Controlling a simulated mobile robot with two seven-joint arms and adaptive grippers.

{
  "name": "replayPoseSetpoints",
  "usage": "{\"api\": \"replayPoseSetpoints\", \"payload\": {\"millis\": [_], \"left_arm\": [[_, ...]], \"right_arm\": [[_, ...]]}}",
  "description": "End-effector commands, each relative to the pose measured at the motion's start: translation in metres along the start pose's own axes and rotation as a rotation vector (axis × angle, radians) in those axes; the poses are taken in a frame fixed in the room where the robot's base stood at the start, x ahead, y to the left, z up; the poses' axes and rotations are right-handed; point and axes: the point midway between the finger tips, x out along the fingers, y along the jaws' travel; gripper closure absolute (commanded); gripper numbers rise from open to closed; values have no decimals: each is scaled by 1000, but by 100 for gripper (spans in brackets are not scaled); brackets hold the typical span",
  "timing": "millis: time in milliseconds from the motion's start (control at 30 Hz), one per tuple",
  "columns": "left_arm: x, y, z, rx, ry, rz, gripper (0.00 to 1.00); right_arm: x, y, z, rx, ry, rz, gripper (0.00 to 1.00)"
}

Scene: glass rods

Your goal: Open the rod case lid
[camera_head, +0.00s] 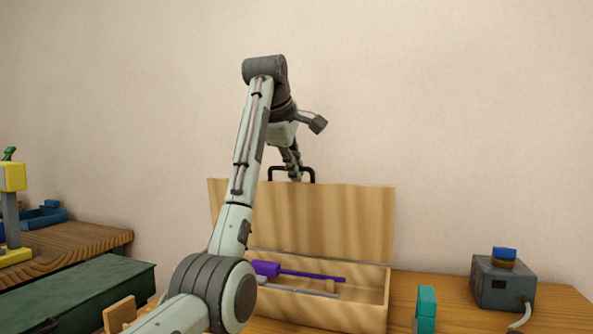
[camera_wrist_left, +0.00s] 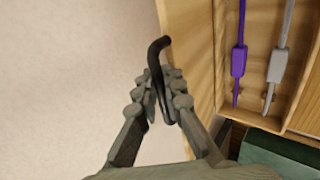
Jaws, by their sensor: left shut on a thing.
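The wooden rod case (camera_head: 330,308) stands on the table with its lid (camera_head: 340,222) raised to about upright. A black handle (camera_head: 310,172) sits at the lid's top edge. My left gripper (camera_head: 295,175) is at this handle; in the left wrist view its fingers (camera_wrist_left: 163,100) are closed around the black handle (camera_wrist_left: 155,60). A purple rod (camera_head: 310,275) and a grey rod (camera_head: 298,291) lie inside the open case, and both show in the left wrist view, purple (camera_wrist_left: 239,55) and grey (camera_wrist_left: 280,55). My left arm hides the case's left part. My right gripper is not in view.
A grey box with a blue top (camera_head: 492,284) and a cable stands on the right of the table. A teal object (camera_head: 426,308) is at the front. A dark green case (camera_head: 80,290) and a wooden surface with yellow and blue items are at left.

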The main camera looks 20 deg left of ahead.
Motion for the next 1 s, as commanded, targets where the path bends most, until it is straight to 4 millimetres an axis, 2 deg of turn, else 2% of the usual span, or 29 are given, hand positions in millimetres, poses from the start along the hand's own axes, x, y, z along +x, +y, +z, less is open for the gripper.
{"api": "replayPoseSetpoints", "payload": {"millis": [167,200,333,733,867,1000], "left_arm": [[1,-1,-1,-3,1,-3,100],[1,-1,-1,-3,1,-3,87],[1,-1,-1,-2,1,-4,71],[-3,3,0,-1,0,-2,70],[-18,15,0,-1,0,0,70],[-41,34,0,-1,-1,3,70]], "right_arm": [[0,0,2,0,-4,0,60],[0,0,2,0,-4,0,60],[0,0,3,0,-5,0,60],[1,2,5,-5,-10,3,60],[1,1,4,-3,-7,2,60],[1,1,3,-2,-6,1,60]]}}
